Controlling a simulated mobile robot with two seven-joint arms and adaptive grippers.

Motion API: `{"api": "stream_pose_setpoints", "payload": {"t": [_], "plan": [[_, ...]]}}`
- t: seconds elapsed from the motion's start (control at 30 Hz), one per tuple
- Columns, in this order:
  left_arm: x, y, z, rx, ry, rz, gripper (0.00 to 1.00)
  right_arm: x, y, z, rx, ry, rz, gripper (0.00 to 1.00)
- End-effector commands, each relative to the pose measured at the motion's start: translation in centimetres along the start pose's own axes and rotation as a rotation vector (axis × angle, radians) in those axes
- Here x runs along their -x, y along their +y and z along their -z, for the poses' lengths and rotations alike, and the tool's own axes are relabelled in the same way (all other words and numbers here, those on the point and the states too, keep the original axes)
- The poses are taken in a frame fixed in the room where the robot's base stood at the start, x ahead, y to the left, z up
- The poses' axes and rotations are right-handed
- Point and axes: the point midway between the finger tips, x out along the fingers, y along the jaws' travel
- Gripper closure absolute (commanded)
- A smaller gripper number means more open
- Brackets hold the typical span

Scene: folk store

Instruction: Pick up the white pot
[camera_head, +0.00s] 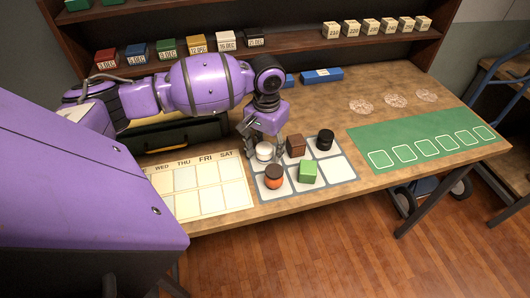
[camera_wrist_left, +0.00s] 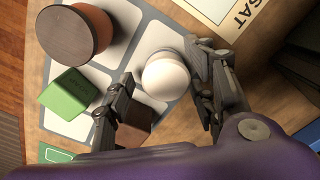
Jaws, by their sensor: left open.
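The white pot (camera_head: 264,151) stands upright in the back left cell of a grey mat with white squares (camera_head: 336,167). In the left wrist view the white pot (camera_wrist_left: 166,75) shows as a round white lid and body. My left gripper (camera_head: 265,140) points down over the pot from behind. Its two fingers (camera_wrist_left: 165,90) are open, one on each side of the pot. I cannot tell whether either finger touches it. My right gripper does not show.
On the mat are an orange-and-black pot (camera_head: 273,177), a green block (camera_head: 308,171), a brown box (camera_head: 296,146) close to the left gripper, and a black pot (camera_head: 325,140). A calendar sheet (camera_head: 205,187) lies left; a green mat (camera_head: 420,146) lies right. A shelf (camera_head: 290,47) stands behind.

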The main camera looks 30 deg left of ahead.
Motion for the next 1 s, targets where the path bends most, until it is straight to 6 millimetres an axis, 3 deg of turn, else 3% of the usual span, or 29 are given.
{"api": "stream_pose_setpoints", "payload": {"t": [0.1, 0.3, 0.67, 1.0], "plan": [[-1.25, -0.07, -0.06, 0.000, -0.002, 0.001, 0.49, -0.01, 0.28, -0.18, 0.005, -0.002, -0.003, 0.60], [-1.22, -0.06, 0.00, -0.001, 0.001, 0.001, 0.49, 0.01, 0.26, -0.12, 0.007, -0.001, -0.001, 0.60], [-1.19, -0.05, 0.00, -0.001, 0.001, 0.001, 0.96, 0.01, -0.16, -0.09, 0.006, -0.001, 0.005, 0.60], [-0.75, -0.06, 0.06, -0.001, 0.002, 0.001, 0.96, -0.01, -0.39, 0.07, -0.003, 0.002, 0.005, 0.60]]}}
